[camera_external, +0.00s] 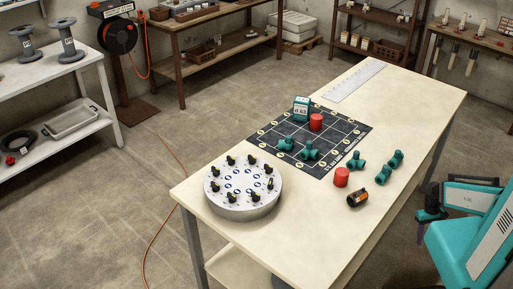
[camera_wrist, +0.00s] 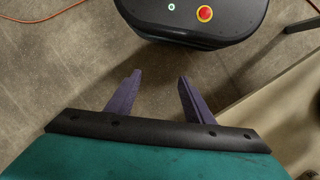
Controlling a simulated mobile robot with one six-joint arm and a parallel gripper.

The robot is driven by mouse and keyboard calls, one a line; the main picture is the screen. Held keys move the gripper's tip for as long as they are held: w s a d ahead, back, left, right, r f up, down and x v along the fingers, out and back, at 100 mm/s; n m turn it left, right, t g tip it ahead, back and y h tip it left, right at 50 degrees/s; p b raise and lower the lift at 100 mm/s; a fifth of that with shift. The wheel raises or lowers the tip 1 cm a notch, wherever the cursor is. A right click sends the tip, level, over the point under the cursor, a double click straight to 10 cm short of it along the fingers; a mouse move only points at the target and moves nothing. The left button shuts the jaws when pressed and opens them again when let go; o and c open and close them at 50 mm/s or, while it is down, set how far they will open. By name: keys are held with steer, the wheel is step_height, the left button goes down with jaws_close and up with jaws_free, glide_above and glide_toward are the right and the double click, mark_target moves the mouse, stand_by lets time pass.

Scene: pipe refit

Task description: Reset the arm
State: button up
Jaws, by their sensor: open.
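My teal arm (camera_external: 478,240) is at the right edge of the external view, beside the table (camera_external: 290,240). My gripper hangs off the table's right side, where its details are small. In the wrist view my gripper (camera_wrist: 160,77) has its two purple fingers apart, with nothing between them. Bare floor shows behind the fingers.
The table holds a dark grid mat (camera_external: 343,150), teal pipe fittings (camera_external: 357,163), red cylinders (camera_external: 341,177), an orange-black part (camera_external: 357,198) and a round knobbed unit (camera_external: 243,205). The wrist view shows a black housing with a red button (camera_wrist: 205,13) ahead and a pale edge (camera_wrist: 275,110) at right.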

steer(key=s+a+f+g, duration=0.1)
steer(key=s+a+g, duration=0.2)
steer(key=s, duration=0.7)
steer(key=shift+s+a+y, duration=0.25)
steer(key=shift+a+y, duration=0.15)
steer(key=shift+a, duration=0.15)
steer(key=shift+w, duration=0.15)
stand_by(2.1)
